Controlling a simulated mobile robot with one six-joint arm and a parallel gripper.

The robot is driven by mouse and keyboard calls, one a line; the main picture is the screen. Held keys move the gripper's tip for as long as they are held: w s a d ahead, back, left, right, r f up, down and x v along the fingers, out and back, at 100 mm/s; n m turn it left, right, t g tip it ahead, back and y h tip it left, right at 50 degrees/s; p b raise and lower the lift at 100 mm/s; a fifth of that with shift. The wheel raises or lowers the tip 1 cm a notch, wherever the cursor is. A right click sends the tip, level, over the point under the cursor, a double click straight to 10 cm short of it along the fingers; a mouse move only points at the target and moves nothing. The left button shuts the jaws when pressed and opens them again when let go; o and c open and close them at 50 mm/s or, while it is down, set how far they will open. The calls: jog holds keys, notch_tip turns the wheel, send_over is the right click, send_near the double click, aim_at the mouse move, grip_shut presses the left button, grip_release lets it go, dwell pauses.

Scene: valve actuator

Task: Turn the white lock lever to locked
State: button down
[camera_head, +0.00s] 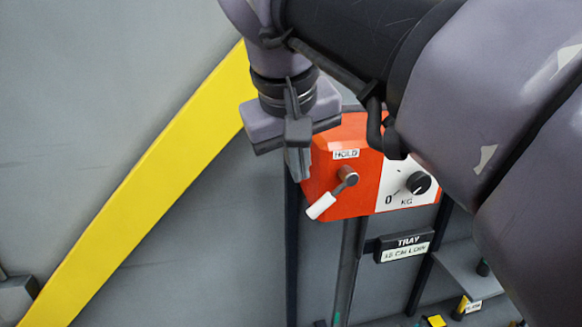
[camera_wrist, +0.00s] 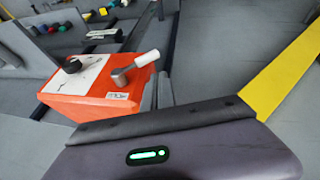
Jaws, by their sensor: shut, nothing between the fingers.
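The white lock lever (camera_head: 320,206) is on the front of an orange box (camera_head: 330,195). Its grey pivot is below a HOLD label (camera_head: 346,154), and its white end points down and left in the head view. The lever also shows in the wrist view (camera_wrist: 147,58), apart from my fingers. My gripper (camera_head: 298,162) is shut and empty, up and left of the lever, in front of the box's left edge. In the wrist view, my gripper (camera_wrist: 158,92) shows its fingers beside the box, partly hidden by its own body. No locked mark is readable.
A black knob (camera_head: 418,183) on a white KG panel sits right of the lever. A TRAY sign (camera_head: 407,246) hangs below the box. A yellow diagonal beam (camera_head: 140,185) crosses the grey wall at left. My arm covers the box's upper right.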

aim_at(315, 204)
jog(key=w+d+f, duration=0.1)
jog(key=f, duration=0.1)
jog(key=w+d+f, duration=0.1)
jog(key=f, duration=0.1)
jog(key=w+f, duration=0.1)
jog(key=f, duration=0.1)
jog(key=shift+d+f, duration=0.35)
jog(key=shift+d, duration=0.05)
jog(key=shift+b, duration=0.3)
